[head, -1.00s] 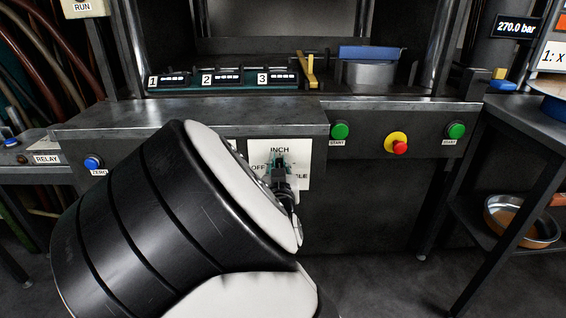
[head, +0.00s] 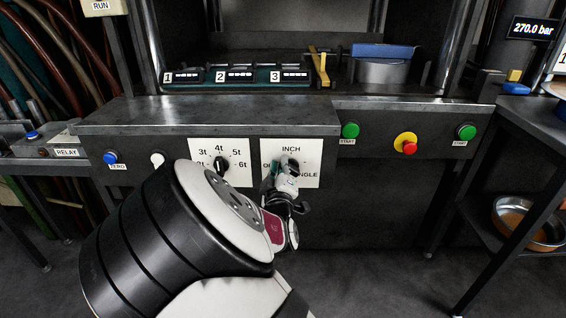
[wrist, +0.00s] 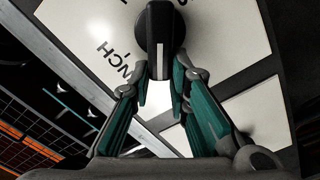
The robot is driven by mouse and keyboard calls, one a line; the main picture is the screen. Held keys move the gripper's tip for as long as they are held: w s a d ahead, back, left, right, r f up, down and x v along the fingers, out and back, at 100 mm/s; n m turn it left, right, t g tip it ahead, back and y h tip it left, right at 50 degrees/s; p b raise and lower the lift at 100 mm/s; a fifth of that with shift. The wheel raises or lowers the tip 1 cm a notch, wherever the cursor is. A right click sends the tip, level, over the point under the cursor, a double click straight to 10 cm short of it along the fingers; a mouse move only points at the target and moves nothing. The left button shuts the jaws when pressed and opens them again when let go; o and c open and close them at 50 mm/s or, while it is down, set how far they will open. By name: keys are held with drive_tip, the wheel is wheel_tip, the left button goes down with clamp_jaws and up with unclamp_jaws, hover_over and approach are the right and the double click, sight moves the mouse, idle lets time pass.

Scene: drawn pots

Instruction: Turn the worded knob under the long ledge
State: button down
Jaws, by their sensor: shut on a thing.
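The worded knob (head: 292,163) is black, on a white plate (head: 310,150) under the long ledge (head: 215,118). The plate reads INCH at the top; the side words are partly covered by my gripper. In the wrist view the knob (wrist: 160,28) has a white mark facing down toward my gripper, with INCH to its lower left. My gripper (head: 284,175) reaches the knob from below. Its teal-padded fingers (wrist: 160,82) are shut on the knob, one on each side in the wrist view.
A second knob (head: 221,165) with tonnage numbers is left of the worded one, partly behind my arm. A blue ZERO button (head: 110,157) is farther left. Green buttons (head: 350,131) and a red stop button (head: 410,147) are to the right. The ledge overhangs the knobs.

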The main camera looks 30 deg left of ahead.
drive_tip(key=shift+s+a+f+n+p, duration=0.1)
drive_tip(key=shift+f+n+p, duration=0.2)
drive_tip(key=shift+n, duration=0.7)
drive_tip(key=shift+s+a+f+n+p, duration=0.15)
drive_tip(key=shift+f+n, duration=0.15)
drive_tip(key=shift+n, duration=0.7)
drive_tip(key=c, duration=1.5)
unclamp_jaws()
drive_tip(key=shift+w, duration=0.1)
drive_tip(key=v, duration=0.7)
drive_tip(key=shift+s+d, duration=0.15)
drive_tip(key=shift+s, duration=0.15)
